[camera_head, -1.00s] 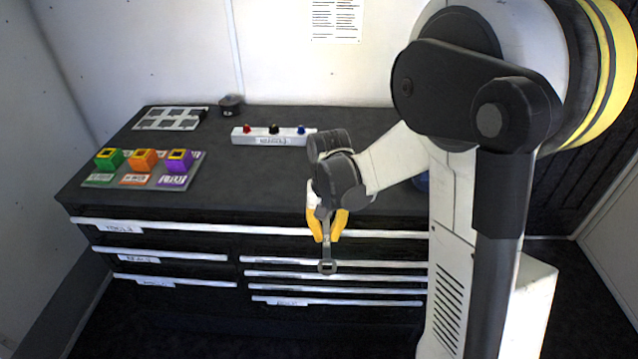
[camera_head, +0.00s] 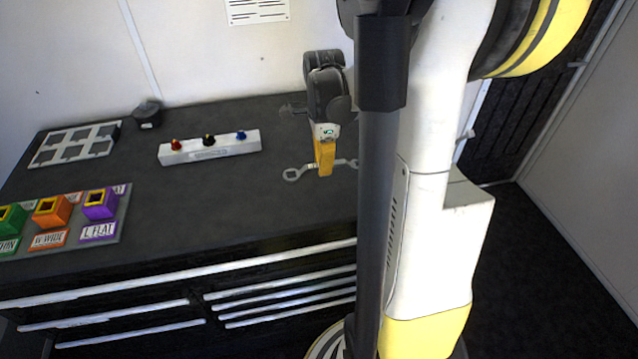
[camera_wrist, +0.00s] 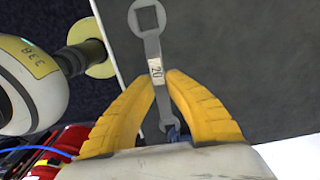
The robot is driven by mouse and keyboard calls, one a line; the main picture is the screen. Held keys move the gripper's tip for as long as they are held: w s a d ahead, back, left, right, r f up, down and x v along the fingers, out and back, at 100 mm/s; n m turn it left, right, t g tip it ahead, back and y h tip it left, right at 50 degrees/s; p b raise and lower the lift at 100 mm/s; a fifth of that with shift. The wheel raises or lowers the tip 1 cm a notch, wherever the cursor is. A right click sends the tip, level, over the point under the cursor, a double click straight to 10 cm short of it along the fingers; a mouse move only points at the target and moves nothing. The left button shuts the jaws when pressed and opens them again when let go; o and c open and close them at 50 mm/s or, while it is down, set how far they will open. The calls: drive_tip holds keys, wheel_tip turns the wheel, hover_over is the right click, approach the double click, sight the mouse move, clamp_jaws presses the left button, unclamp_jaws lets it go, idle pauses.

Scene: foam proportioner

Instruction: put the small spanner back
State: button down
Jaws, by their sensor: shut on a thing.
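My gripper (camera_head: 325,172) has yellow fingers and is shut on a grey spanner (camera_head: 293,174). In the head view the spanner lies roughly level across the fingers, over the right part of the dark bench top (camera_head: 230,205). I cannot tell how high it is above the surface. In the wrist view the spanner (camera_wrist: 150,45) runs between the fingertips (camera_wrist: 163,85), with a square-holed ring at its far end and a label reading 20. A faint grey shape (camera_head: 292,110) lies behind the gripper, possibly another tool.
A white box with red, black and blue knobs (camera_head: 209,147) stands left of the gripper. A tray with green, orange and purple blocks (camera_head: 60,240) is at front left. A grey-panelled rack (camera_head: 75,145) and a small black object (camera_head: 147,114) are at back left. Drawers (camera_head: 180,300) are below.

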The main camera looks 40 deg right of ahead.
sight(322, 195)
wheel_tip(322, 195, down, 8)
drive_tip(key=shift+s+a+f+b, duration=0.1)
drive_tip(key=shift+a+b, duration=0.05)
drive_tip(key=shift+b, duration=1.1)
drive_tip(key=shift+f, duration=0.15)
drive_tip(key=c, duration=1.5)
unclamp_jaws()
drive_tip(key=shift+c, duration=0.2)
